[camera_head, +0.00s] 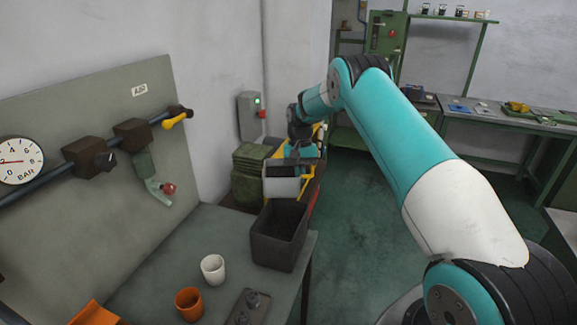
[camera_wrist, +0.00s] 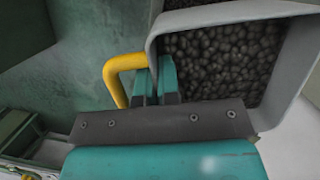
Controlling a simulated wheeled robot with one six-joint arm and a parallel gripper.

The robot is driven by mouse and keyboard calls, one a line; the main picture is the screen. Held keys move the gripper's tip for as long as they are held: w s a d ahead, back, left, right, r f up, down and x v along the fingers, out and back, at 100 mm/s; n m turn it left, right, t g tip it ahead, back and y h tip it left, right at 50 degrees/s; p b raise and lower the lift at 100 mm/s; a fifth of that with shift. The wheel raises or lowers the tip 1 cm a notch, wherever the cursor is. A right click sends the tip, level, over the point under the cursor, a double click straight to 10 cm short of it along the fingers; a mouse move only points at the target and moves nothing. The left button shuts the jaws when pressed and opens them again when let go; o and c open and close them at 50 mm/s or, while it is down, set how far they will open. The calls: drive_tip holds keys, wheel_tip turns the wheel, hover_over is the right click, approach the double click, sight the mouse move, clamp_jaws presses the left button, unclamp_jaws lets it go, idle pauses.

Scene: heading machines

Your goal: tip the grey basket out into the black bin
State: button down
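The grey basket (camera_head: 283,187) is beyond the black bin in the head view. In the wrist view the grey basket (camera_wrist: 205,14) shows its pale rim, a yellow handle (camera_wrist: 112,75) on its left side and many dark lumps (camera_wrist: 222,62) inside. My gripper (camera_wrist: 156,82) has its two teal fingers close together at the basket's left wall, one on each side of it; the tips are partly hidden. In the head view my gripper (camera_head: 303,152) is at the basket's far side. The black bin (camera_head: 279,236) stands upright on the near table, and its inside looks dark.
A panel with a gauge (camera_head: 18,160) rises at left. Green floor is open at right.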

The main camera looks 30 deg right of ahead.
drive_tip(key=shift+w, duration=0.6)
drive_tip(key=shift+s+f+t+h, duration=0.15)
drive_tip(key=shift+t+h, duration=0.45)
drive_tip(key=shift+t, duration=0.5)
drive_tip(key=shift+s+d+f+t+h, duration=0.1)
drive_tip(key=shift+f+t+h, duration=0.1)
drive_tip(key=shift+t+h, duration=0.3)
drive_tip(key=shift+s+d+f+t+h, duration=0.15)
drive_tip(key=shift+t+h, duration=0.15)
drive_tip(key=shift+t, duration=0.4)
drive_tip(key=shift+f+t+b, duration=0.4)
drive_tip(key=shift+b, duration=0.55)
drive_tip(key=t+h+b, duration=0.2)
drive_tip(key=b, duration=0.4)
drive_tip(key=t+h+b, duration=0.1)
drive_tip(key=t+b, duration=0.2)
drive_tip(key=b, duration=0.3)
drive_tip(key=t+h+b, duration=0.2)
drive_tip(key=t+b, duration=0.1)
drive_tip(key=b, duration=0.4)
drive_tip(key=shift+s+d+r+h, duration=0.1)
drive_tip(key=shift+s+d+h, duration=0.05)
drive_tip(key=shift+d+h, duration=0.2)
drive_tip(key=t+b, duration=0.1)
drive_tip(key=b, duration=0.3)
drive_tip(key=shift+f+h, duration=0.25)
drive_tip(key=t+h+b, duration=0.1)
drive_tip(key=b, duration=0.5)
drive_tip(key=shift+f+t, duration=0.35)
drive_tip(key=shift+t, duration=0.05)
